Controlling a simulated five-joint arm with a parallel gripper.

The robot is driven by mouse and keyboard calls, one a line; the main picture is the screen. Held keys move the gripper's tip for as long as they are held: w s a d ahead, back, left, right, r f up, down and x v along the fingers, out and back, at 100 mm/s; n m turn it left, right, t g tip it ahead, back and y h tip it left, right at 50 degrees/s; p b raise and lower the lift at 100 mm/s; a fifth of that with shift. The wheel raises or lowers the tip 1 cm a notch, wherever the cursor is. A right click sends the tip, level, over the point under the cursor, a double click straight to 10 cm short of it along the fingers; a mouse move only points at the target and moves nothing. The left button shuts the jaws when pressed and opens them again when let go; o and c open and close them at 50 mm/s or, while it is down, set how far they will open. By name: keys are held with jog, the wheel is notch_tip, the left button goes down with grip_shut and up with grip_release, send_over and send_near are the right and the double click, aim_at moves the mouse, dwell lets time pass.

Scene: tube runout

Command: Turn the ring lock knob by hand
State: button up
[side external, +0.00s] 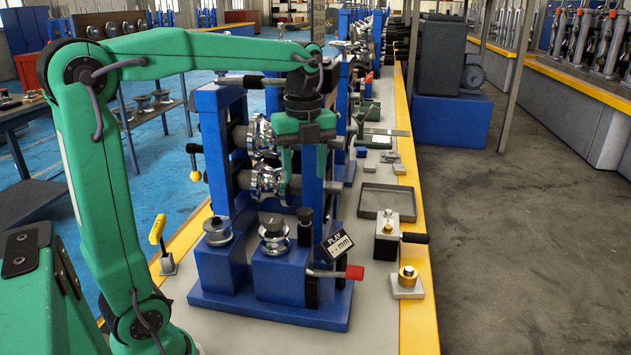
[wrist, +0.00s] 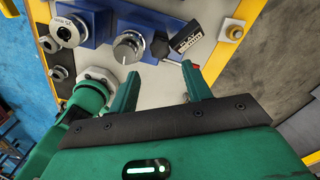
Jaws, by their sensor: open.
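No readable label picks out the ring lock knob, and several knobs show. A dark knob (side external: 305,226) stands beside the roller block of the blue machine; the wrist view shows a dark knob (wrist: 161,46) near the play display. A silver roller with a dark top (side external: 273,235) sits left of it, seen in the wrist view as a ribbed silver disc (wrist: 128,47). A brass knob (side external: 407,275) stands on a small grey block at right. My gripper (side external: 304,176) points down in front of the machine's shafts. In the wrist view its fingers (wrist: 161,83) are apart with nothing between them.
A red-handled lever (side external: 354,272) and a tilted play display (side external: 337,246) project at the machine's front right. A grey tray (side external: 386,202) and a black-handled block (side external: 395,231) lie right. A yellow-handled lever (side external: 158,230) stands left. Bare bench top shows right of the machine.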

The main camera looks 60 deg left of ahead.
aim_at(305, 210)
jog(key=shift+f, duration=0.2)
jog(key=shift+f, duration=3.8)
jog(key=c, duration=0.8)
